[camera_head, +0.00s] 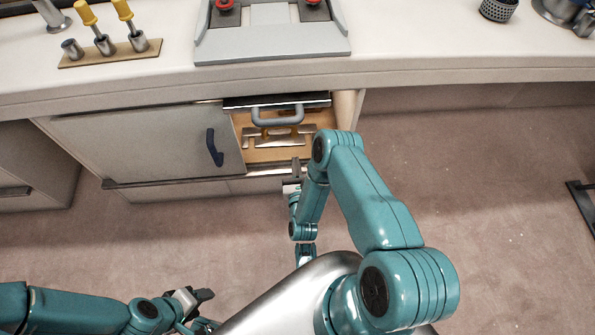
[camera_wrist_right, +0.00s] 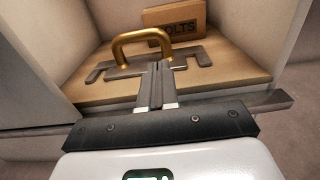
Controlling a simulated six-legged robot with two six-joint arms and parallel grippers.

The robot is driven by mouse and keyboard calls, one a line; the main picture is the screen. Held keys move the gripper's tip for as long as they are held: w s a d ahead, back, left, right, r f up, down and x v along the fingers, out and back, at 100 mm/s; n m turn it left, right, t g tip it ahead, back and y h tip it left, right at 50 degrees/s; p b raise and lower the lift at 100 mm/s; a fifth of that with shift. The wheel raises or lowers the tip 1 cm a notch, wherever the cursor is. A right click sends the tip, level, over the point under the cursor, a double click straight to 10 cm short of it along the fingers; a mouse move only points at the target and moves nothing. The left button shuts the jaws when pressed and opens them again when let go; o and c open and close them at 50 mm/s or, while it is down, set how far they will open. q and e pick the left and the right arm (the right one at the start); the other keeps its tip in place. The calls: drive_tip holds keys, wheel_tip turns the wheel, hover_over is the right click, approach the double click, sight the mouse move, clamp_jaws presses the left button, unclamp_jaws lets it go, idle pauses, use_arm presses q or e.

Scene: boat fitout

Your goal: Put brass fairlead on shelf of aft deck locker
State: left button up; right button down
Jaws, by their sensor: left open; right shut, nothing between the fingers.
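The brass fairlead (camera_wrist_right: 136,37), a gold arch, stands upright on the wooden shelf (camera_wrist_right: 224,80) of the open locker, at a notched grey metal plate (camera_wrist_right: 196,52). In the head view it is partly hidden behind a grey handle. My right gripper (camera_wrist_right: 157,66) is shut and empty. Its fingers point into the locker just in front of the arch and overlap the plate in the picture; whether they touch cannot be told. In the head view the right gripper (camera_head: 296,166) is at the locker's front right edge. My left gripper (camera_head: 204,297) is open and empty, low over the floor.
A box marked BOLTS (camera_wrist_right: 175,22) stands behind the fairlead. A grey handle (camera_head: 277,116) hangs under the dark top edge of the opening. A closed door (camera_head: 140,145) is on the left.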

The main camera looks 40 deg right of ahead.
drive_tip(key=p+v, duration=0.5)
drive_tip(key=p, duration=0.2)
drive_tip(key=shift+r, duration=0.15)
idle(0.3)
